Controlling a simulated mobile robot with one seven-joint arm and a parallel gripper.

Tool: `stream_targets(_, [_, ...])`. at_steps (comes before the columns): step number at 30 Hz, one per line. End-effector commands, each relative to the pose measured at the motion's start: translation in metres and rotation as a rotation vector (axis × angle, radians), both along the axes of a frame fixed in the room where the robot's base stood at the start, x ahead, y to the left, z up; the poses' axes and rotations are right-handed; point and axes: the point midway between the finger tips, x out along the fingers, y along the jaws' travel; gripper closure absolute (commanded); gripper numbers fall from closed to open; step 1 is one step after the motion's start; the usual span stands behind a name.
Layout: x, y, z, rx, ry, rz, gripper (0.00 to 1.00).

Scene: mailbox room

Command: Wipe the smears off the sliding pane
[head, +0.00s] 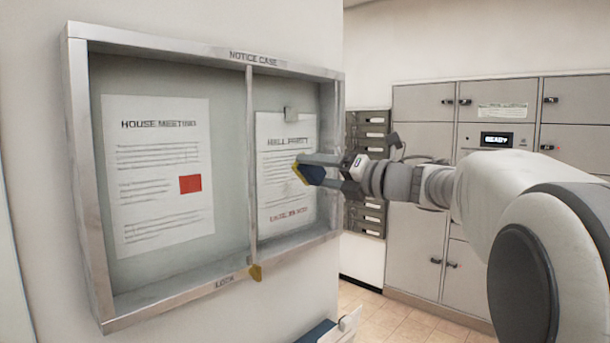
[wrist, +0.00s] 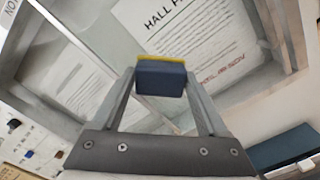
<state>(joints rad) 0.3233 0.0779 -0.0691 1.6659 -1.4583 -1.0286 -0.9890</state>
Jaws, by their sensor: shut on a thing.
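The notice case (head: 72,180) hangs on the wall at left, with a vertical bar (head: 250,160) dividing it. Its right half holds the "HALL PAINT"-like notice (head: 275,165), which also shows in the wrist view (wrist: 190,40). The clear pane itself is hard to make out. My gripper (head: 322,172) is shut on a dark blue block with a yellow face (wrist: 160,78). The yellow face points to the right half; contact cannot be told.
The left half holds a "HOUSE MEETING" notice (head: 160,170) with a red square. Grey lockers (head: 420,105) stand behind at right. A blue-topped object (head: 318,332) is below the case.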

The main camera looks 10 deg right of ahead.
Motion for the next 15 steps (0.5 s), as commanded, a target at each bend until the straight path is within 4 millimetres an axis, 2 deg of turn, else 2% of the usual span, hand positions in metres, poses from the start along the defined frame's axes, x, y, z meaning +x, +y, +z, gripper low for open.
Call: stream_targets(15, [-0.0075, -0.0056, -0.0006, 0.000, 0.000, 0.000, 0.68])
